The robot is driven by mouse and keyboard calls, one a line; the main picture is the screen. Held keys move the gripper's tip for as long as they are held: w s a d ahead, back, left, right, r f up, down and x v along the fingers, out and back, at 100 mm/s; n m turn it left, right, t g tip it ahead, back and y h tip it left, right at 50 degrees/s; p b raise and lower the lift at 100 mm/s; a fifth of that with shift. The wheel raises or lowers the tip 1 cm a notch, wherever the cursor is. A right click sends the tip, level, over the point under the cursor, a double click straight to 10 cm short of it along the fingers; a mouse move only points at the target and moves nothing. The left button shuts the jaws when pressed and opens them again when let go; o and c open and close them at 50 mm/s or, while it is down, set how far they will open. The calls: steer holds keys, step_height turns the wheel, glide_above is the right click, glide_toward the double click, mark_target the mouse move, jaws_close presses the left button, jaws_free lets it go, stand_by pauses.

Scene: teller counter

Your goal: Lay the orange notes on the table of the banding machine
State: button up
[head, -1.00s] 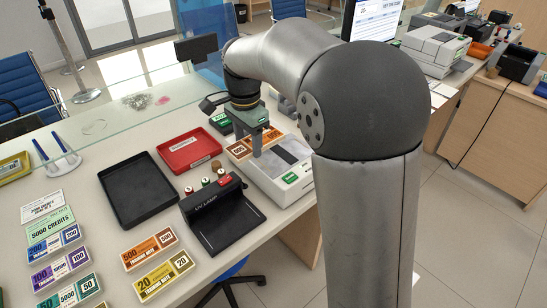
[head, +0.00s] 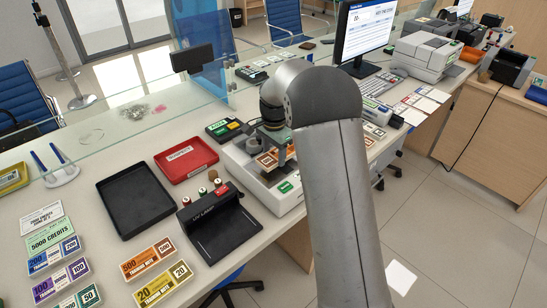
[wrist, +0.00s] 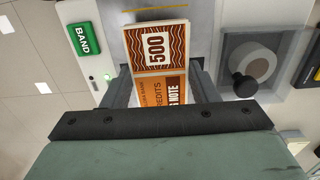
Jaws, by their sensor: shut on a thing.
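My gripper (head: 272,152) is shut on a bundle of orange 500 notes (head: 267,162), over the banding machine (head: 237,163). In the wrist view the orange notes (wrist: 157,47) lie between the two fingers of my gripper (wrist: 160,84), their 500 end pointing away from it. The white banding machine (wrist: 100,74) and its green BAND label (wrist: 83,39) show around them. The notes cover part of the machine's table. I cannot tell whether they touch it. My arm hides part of the machine in the head view.
Another orange 500 bundle (head: 147,259) and a yellow 20 bundle (head: 162,285) lie at the counter's front. A black UV lamp (head: 220,225), a black tray (head: 135,199) and a red tray (head: 187,158) stand left of the machine. A round dark-knobbed part (wrist: 244,83) is right of the notes.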

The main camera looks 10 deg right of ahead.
mark_target(273, 156)
steer(key=shift+s+a+f, duration=0.1)
steer(key=shift+f, duration=1.05)
steer(key=shift+f, duration=0.2)
steer(key=o, duration=1)
steer(key=shift+r, duration=0.15)
step_height(273, 156, up, 11)
steer(key=s+r+n, duration=0.2)
steer(key=s+n, duration=0.1)
steer(key=s, duration=0.5)
steer(key=s+r+n, duration=0.2)
steer(key=s, duration=0.5)
steer(key=s+f+n, duration=0.3)
steer(key=s, duration=0.7)
steer(key=s+f+n, duration=0.3)
steer(key=s+n, duration=0.1)
steer(key=s, duration=0.7)
steer(key=shift+a+f+b, duration=0.35)
steer(key=shift+b, duration=0.05)
